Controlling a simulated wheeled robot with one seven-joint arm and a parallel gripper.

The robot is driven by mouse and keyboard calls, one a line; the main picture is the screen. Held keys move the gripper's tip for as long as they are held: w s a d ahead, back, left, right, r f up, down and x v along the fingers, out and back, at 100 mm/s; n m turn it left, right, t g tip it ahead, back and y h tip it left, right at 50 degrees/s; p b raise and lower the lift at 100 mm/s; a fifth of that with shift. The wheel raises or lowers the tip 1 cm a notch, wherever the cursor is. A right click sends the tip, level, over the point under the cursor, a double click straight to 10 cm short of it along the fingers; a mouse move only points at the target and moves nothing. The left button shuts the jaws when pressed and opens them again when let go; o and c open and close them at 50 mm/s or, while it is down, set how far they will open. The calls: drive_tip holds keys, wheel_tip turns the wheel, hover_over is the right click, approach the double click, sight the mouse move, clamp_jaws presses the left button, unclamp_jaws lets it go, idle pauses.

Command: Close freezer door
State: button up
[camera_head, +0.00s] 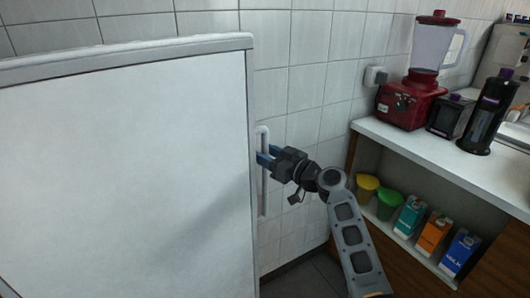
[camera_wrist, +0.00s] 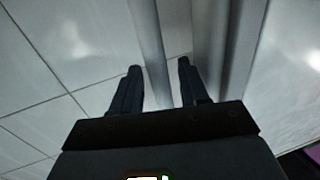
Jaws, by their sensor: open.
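The freezer door (camera_head: 125,175) is a large white panel with a grey edge, filling the left of the head view. How far it stands open cannot be told. Its handle (camera_head: 264,195) is a pale vertical bar along the door's right side. My gripper (camera_head: 263,155) reaches the handle from the right, near its upper part, with blue fingers. In the wrist view, my gripper (camera_wrist: 160,66) has its two dark fingers apart. The handle bar (camera_wrist: 149,35) runs down between them, and the fingers are not shut on it. Whether either finger touches the bar cannot be told.
A white counter (camera_head: 440,172) at the right holds a red blender (camera_head: 410,105), a dark bottle (camera_head: 490,112) and a small dark box. Cartons and yellow and green cups sit on the shelf below. A tiled wall (camera_head: 310,90) stands behind my gripper.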

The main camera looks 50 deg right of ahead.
drive_tip(key=shift+w, duration=0.2)
clamp_jaws()
idle(0.3)
